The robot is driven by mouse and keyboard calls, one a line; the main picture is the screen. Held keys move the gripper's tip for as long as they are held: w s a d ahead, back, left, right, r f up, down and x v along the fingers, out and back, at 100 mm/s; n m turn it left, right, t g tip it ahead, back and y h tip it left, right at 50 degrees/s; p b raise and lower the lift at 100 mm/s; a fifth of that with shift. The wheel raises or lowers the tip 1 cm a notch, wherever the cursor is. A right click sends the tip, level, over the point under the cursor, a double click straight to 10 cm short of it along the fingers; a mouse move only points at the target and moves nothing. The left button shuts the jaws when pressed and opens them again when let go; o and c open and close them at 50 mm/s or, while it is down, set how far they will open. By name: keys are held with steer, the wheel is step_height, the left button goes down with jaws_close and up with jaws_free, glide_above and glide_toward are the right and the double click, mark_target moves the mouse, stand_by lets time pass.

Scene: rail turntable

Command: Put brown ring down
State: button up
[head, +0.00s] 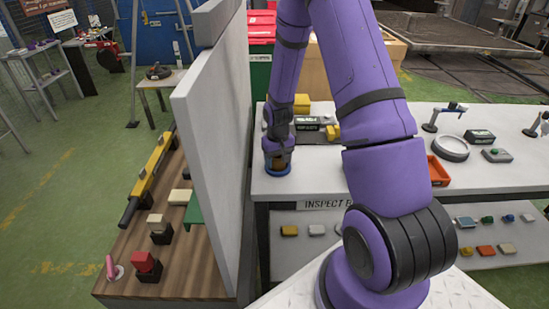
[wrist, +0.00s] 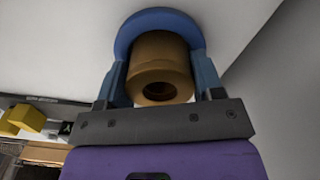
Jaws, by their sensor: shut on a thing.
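The brown ring (wrist: 162,68) is a short brown cylinder with a hole in its near end. My gripper (wrist: 161,82) is shut on it, with a blue finger on each side. A blue round rim (wrist: 158,17) curves around the far end of the brown ring. In the head view my gripper (head: 278,166) points down at the left end of the white table (head: 330,176), with the ring mostly hidden and the blue rim low at the table top. Whether the ring touches the table cannot be told.
A tall white panel (head: 215,150) stands close to the left of my gripper. Yellow blocks and a dark labelled box (head: 308,123) lie behind it. An orange tray (head: 437,172) and a grey round ring (head: 450,148) are to the right. The table's front middle is clear.

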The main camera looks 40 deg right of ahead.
steer(key=o, duration=1.2)
steer(key=s+a+r+t, duration=0.1)
steer(key=s+a+r, duration=0.1)
steer(key=r, duration=1)
steer(key=s+a+r, duration=0.2)
steer(key=r, duration=0.9)
steer(key=shift+s+a+r+n+t, duration=0.55)
steer(key=shift+s+a+r, duration=0.95)
steer(key=shift+s+r, duration=1.75)
steer(key=shift+s+a+r+n+t, duration=0.25)
steer(key=shift+s+a+r+t, duration=0.6)
steer(key=shift+s+a+r, duration=2.3)
steer(key=shift+s+d+r+n+t, duration=0.1)
steer(key=shift+s+r+n+t, duration=0.45)
steer(key=shift+s+r, duration=2.85)
steer(key=s+f, duration=0.3)
